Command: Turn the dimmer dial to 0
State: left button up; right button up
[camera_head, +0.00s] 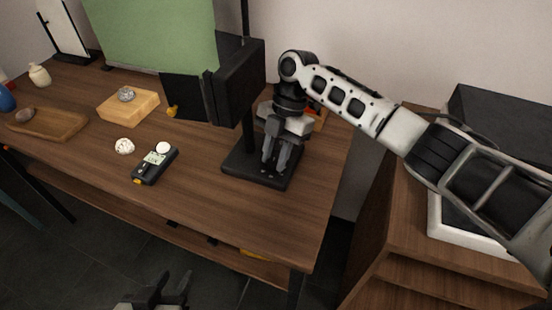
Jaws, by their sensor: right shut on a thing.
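A black base plate (240,168) lies near the right end of the wooden table, with a black post rising from it. My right gripper (274,166) reaches down over this base from above, with its fingers close together at the base's top. It is shut on the dimmer dial, which the fingers hide, so its setting cannot be read. My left gripper (160,292) is at the bottom edge, in front of the table and well away from the base. Its two dark fingers are apart and nothing shows between them.
A black panel (240,80) on the post stands beside my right gripper. A green screen (150,35) is behind. A handheld meter (155,165), a white speckled ball (124,146), a wooden block (128,105) and a tray (48,123) lie left. A wooden cabinet (430,250) stands right.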

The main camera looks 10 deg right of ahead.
jog(key=shift+a+n+b, duration=0.1)
jog(key=shift+n+b, duration=0.3)
jog(key=shift+n, duration=0.5)
jog(key=shift+h, duration=0.3)
jog(key=shift+w, duration=0.1)
jog(key=o, duration=1)
jog(key=shift+r, duration=0.1)
jog(key=v, duration=1.5)
jog(key=shift+w+r+p, duration=0.3)
jog(key=shift+w+p, duration=0.1)
jog(key=shift+w, duration=0.05)
